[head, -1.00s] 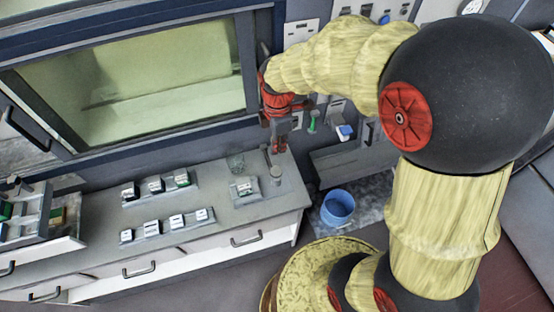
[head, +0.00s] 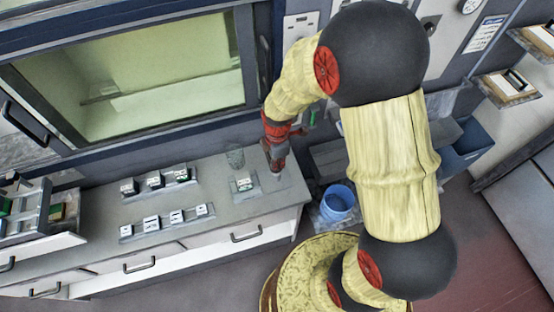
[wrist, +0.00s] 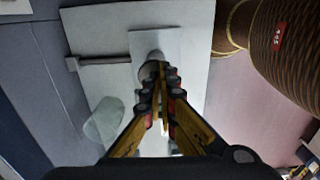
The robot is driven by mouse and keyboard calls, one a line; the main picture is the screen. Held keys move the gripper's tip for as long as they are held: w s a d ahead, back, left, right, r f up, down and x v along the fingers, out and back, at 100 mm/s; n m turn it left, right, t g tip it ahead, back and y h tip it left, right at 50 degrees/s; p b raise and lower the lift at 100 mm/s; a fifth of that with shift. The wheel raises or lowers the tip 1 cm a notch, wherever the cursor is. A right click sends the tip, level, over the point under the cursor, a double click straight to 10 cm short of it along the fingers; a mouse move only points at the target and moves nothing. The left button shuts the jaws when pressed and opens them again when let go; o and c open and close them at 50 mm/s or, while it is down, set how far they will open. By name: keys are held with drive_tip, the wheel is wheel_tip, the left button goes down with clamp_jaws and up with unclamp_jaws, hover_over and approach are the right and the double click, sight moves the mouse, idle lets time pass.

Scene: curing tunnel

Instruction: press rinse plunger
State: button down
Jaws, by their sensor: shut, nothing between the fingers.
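The rinse plunger (wrist: 150,69) shows in the wrist view as a grey rounded knob on a pale plate, right at my fingertips. My gripper (wrist: 159,76) is shut and empty, pointing down over it. The fingers cover part of the knob, and I cannot tell whether they touch it. In the head view my gripper (head: 277,167) is low over the right end of the counter (head: 215,218), and the plunger is hidden behind it.
A clear glass (head: 236,158) and a small block on a plate (head: 244,183) stand left of my gripper. A grey bar (wrist: 103,60) lies beside the plunger. Several small blocks stand in rows further left. A blue bucket (head: 338,203) stands on the floor to the right.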

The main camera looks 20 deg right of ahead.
drive_tip(key=shift+f+b, duration=0.9)
drive_tip(key=shift+f, duration=0.55)
drive_tip(key=shift+s, duration=0.1)
drive_tip(key=shift+a+r+p, duration=0.1)
drive_tip(key=shift+r+p, duration=0.35)
drive_tip(key=shift+r, duration=0.1)
wheel_tip(320, 180, up, 13)
drive_tip(key=p, duration=0.2)
idle(1.7)
